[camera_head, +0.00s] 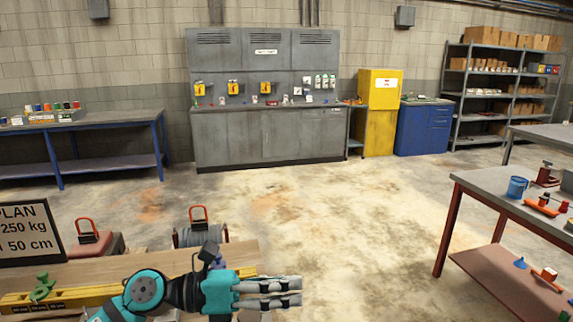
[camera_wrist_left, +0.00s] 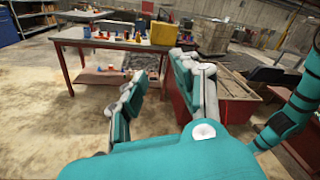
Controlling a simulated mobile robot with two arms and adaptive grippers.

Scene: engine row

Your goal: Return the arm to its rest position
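My left arm, teal and black, reaches in at the bottom of the head view. Its gripper (camera_head: 296,292) points right, in front of the near wooden bench top (camera_head: 190,260). In the left wrist view its two grey fingers (camera_wrist_left: 158,66) stand apart. Floor and a distant table show between them, and nothing is held. My right gripper is in neither view.
A yellow spirit level (camera_head: 75,298), a green object (camera_head: 42,288) and a sign (camera_head: 28,232) are at the near left. A red-legged table (camera_head: 480,185) with a blue mug (camera_head: 517,187) stands right. The middle floor is clear.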

